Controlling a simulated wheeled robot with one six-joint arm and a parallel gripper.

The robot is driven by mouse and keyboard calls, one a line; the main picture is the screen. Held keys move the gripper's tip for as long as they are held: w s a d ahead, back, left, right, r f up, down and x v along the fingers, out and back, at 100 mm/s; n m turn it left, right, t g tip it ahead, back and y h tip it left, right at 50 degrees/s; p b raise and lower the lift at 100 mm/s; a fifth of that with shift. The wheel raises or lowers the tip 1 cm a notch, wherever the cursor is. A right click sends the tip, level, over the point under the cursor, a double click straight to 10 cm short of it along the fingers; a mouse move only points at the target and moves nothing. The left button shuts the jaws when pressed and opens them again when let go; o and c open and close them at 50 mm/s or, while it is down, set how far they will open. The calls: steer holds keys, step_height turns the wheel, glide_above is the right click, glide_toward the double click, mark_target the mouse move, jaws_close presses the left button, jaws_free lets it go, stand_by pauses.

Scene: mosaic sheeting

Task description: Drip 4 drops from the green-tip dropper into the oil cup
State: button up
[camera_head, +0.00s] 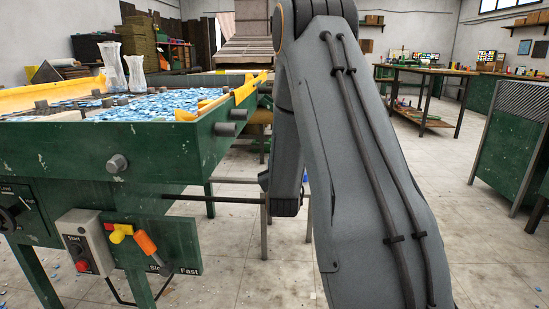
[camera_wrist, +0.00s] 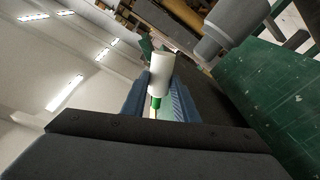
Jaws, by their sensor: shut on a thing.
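The dropper (camera_wrist: 160,72) shows in the wrist view with a white body and a green part below it in the picture. My gripper (camera_wrist: 157,103) is shut on the dropper, with a blue-grey finger on each side of it. The dropper's far end is hidden between the fingers. In the camera_head view my arm fills the middle and the gripper itself is not seen. I cannot make out the oil cup in either view.
A green machine (camera_head: 110,148) with a bed of blue mosaic chips (camera_head: 150,104) and yellow side guides stands at left. A control box (camera_head: 85,240) and an orange lever (camera_head: 145,243) are on its front. A workbench (camera_head: 425,70) stands back right. Open floor lies to the right.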

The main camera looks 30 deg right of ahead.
steer(key=f+n+b, duration=0.1)
steer(key=n, duration=0.1)
steer(key=d+f+n+b, duration=0.1)
steer(key=f+b, duration=0.1)
steer(key=d+f+n+t+b, duration=0.1)
steer(key=f+n+b, duration=0.1)
steer(key=shift+s+f+n+y, duration=0.15)
steer(key=shift+s+n+y, duration=0.15)
steer(key=shift+s+y, duration=0.1)
steer(key=shift+f, duration=0.25)
steer(key=shift+s+d+r+n+t+y, duration=0.15)
steer(key=shift+d+r+n, duration=0.1)
steer(key=shift+n, duration=0.5)
steer(key=shift+d+r+n+t+y, duration=0.1)
steer(key=shift+r+n+t, duration=0.15)
steer(key=shift+n, duration=0.55)
steer(key=shift+s+d+r+n+t+y, duration=0.1)
steer(key=shift+d+r+n+y, duration=0.15)
steer(key=shift+n, duration=0.5)
steer(key=shift+w, duration=0.1)
stand_by(3.3)
